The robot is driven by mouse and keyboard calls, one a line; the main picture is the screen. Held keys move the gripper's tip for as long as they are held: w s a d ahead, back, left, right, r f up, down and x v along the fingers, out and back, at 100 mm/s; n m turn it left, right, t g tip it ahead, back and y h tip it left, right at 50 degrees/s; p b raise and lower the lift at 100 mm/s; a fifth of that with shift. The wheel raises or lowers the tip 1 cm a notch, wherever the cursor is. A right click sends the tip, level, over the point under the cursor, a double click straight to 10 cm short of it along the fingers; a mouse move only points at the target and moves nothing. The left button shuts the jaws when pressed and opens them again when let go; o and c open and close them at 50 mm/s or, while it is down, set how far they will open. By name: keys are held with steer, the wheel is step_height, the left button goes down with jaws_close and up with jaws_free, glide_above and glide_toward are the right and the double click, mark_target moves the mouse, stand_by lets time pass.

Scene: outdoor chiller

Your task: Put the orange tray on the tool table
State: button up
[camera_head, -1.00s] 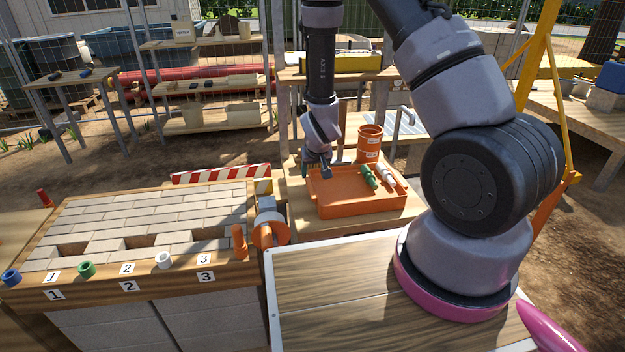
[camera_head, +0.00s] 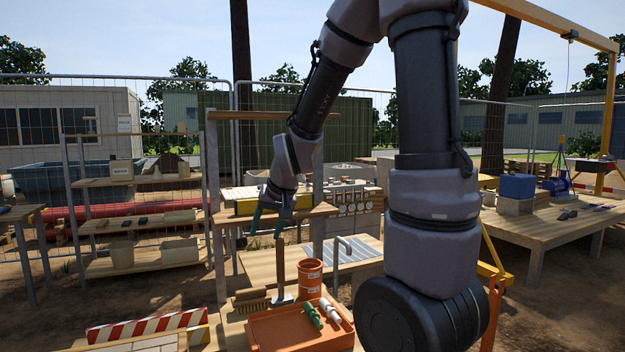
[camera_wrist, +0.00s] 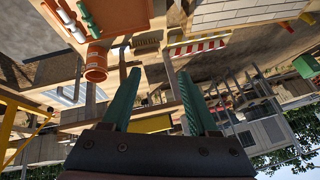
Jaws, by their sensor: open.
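The orange tray (camera_head: 300,328) lies on a low wooden table at the bottom of the head view, its lower part cut off. A green pipe piece (camera_head: 313,316) and a white one (camera_head: 329,309) lie in it. In the wrist view, the tray (camera_wrist: 118,18) is at the top left, partly out of frame. My gripper (camera_head: 268,224) is raised behind and above the tray, clear of it. Its teal fingers are spread with nothing between them, as the wrist view shows (camera_wrist: 158,76). I cannot tell which wooden table is the tool table.
An orange pot (camera_head: 309,275) stands behind the tray. A wooden-handled tool (camera_head: 281,268) stands upright and a brush (camera_head: 250,296) lies left of it. Shelves (camera_head: 140,222) stand at left; a broad wooden table (camera_head: 545,229) is at right. A red-striped board (camera_head: 140,327) is front left.

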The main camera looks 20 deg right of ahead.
steer(key=s+d+r+m, duration=0.1)
steer(key=s+d+r, duration=0.1)
steer(key=s+r, duration=0.5)
steer(key=s+d+r+t, duration=0.1)
steer(key=s+d+r, duration=0.1)
steer(key=s+r, duration=0.6)
steer(key=shift+s+d+m, duration=0.3)
steer(key=shift+s+m, duration=0.1)
steer(key=shift+s, duration=1.25)
